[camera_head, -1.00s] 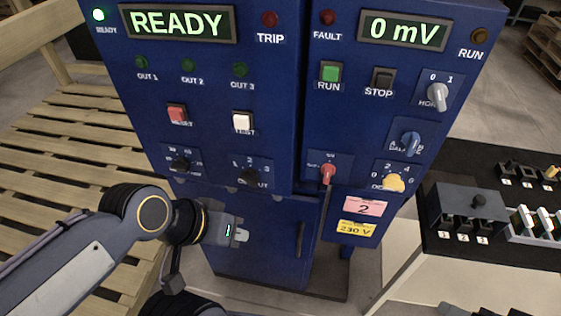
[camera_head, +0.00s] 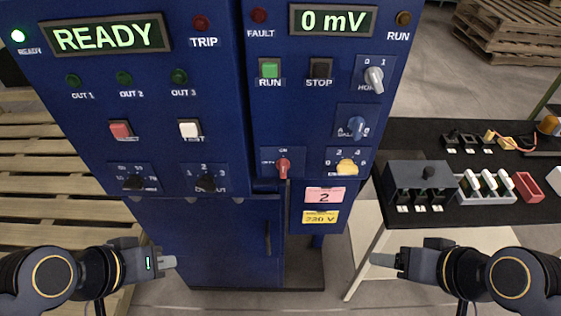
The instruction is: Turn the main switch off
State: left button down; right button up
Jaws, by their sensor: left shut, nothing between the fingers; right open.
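The red rotary switch (camera_head: 283,168) is on the blue cabinet's right panel, with small lettering that seems to read ON above it and OFF at its left. Its red handle looks upright in the picture; which end marks the setting is too small to tell. My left gripper (camera_head: 168,262) is shut and empty, below and left of the switch, in front of the lower cabinet door. My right gripper (camera_head: 378,260) is open and empty, below and right of the switch. Neither gripper touches the switch.
The display (camera_head: 107,36) reads READY; the other (camera_head: 333,20) reads 0 mV. A black-topped bench (camera_head: 450,222) with parts stands at right. Wooden slats lie at left.

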aim_at(283, 164)
jog(key=k+j+u, duration=0.2)
jog(key=k+j, duration=0.15)
jog(key=j, duration=0.25)
jog(key=k+j+u, duration=0.15)
jog(key=j, duration=0.15)
jog(key=k+j+u, duration=0.1)
jog(key=j, duration=0.2)
